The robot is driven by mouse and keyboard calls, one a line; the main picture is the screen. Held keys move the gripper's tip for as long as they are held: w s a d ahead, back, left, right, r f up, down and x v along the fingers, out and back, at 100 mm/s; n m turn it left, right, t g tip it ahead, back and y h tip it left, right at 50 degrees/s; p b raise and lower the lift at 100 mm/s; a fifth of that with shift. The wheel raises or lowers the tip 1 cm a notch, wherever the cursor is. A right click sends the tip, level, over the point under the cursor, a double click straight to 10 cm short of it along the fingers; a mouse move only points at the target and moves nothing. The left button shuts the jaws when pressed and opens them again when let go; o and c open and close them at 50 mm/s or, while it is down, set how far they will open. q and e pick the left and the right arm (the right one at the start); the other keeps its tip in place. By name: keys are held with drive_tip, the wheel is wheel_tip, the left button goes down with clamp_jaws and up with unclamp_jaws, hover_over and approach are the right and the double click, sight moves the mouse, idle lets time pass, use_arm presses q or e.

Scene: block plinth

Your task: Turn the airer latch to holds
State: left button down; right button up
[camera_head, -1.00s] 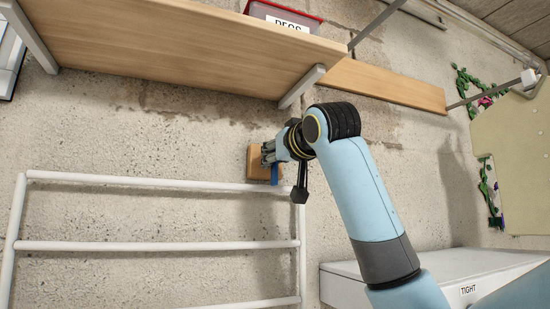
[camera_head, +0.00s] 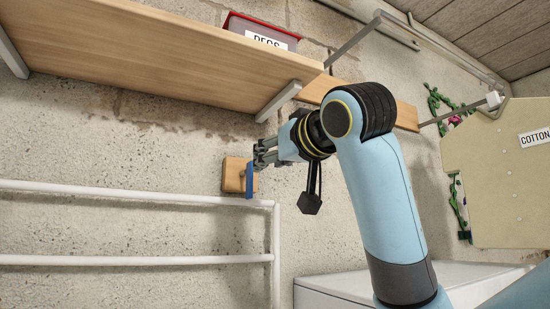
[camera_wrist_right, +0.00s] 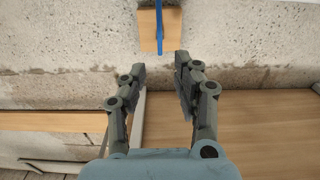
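The airer latch is a blue bar (camera_head: 250,181) on a square wooden block (camera_head: 233,174) on the wall. The bar hangs about straight down, its lower end at the top rail of the white airer (camera_head: 140,193); I cannot tell if they touch. My right gripper (camera_head: 259,157) is beside the block, at its right and near the bar's upper part. In the right wrist view, the bar (camera_wrist_right: 159,28) and block (camera_wrist_right: 146,31) lie ahead of the gripper (camera_wrist_right: 160,58). Its fingers are apart with nothing between them. My left gripper is not in view.
A wooden shelf (camera_head: 150,55) with a red-rimmed pegs box (camera_head: 262,31) is above the gripper. A grey bracket (camera_head: 279,101) stands close over it. A white chest or counter (camera_head: 340,287) is at lower right, and a board labelled cotton (camera_head: 495,180) at right.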

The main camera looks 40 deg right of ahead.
drive_tip(key=shift+s+a, duration=0.1)
drive_tip(key=shift+s, duration=0.5)
